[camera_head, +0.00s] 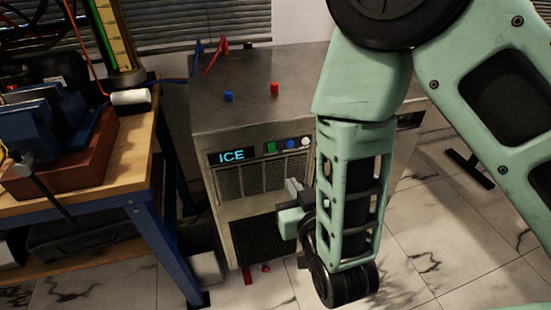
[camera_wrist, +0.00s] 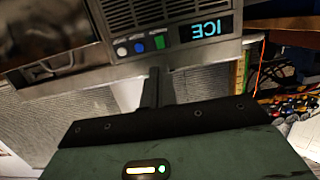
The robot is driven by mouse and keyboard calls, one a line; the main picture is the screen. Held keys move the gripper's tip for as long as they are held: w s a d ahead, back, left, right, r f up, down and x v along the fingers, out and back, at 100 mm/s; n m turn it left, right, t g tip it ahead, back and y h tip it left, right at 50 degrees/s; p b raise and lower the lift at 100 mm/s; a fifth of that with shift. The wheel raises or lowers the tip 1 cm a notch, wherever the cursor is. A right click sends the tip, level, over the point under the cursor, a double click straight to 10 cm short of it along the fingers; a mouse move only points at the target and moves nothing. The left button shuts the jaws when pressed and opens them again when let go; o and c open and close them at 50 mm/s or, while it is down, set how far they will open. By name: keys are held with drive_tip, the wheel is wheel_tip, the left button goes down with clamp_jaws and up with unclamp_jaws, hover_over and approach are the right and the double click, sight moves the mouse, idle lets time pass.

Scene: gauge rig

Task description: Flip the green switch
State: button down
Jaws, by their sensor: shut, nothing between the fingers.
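In the wrist view, which is upside down, the green switch (camera_wrist: 159,42) is beside the display (camera_wrist: 210,27). My gripper (camera_head: 292,187) is shut and empty, in front of the machine and lower than the switch in the head view. In the wrist view my gripper (camera_wrist: 155,72) points at the panel, its tip close to the green switch in the picture; I cannot tell the gap or any contact.
A blue button (camera_head: 290,143) and a white button (camera_head: 305,142) sit right of the switch. A blue piece (camera_head: 228,96) and a red piece (camera_head: 274,88) are on the machine's top. A wooden workbench (camera_head: 110,172) with a vise stands at left.

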sight(272, 151)
drive_tip(key=shift+w+a+f+b, duration=0.25)
drive_tip(key=shift+w+f+b, duration=0.35)
drive_tip(key=shift+b, duration=2.15)
drive_tip(key=w+b, duration=0.1)
drive_tip(key=b, duration=0.4)
drive_tip(key=shift+r, duration=0.1)
drive_tip(key=x, duration=1.1)
drive_tip(key=shift+w+a+r+b, duration=0.1)
drive_tip(key=shift+w+r+b, duration=0.15)
drive_tip(key=shift+b, duration=0.1)
drive_tip(key=shift+s, duration=0.1)
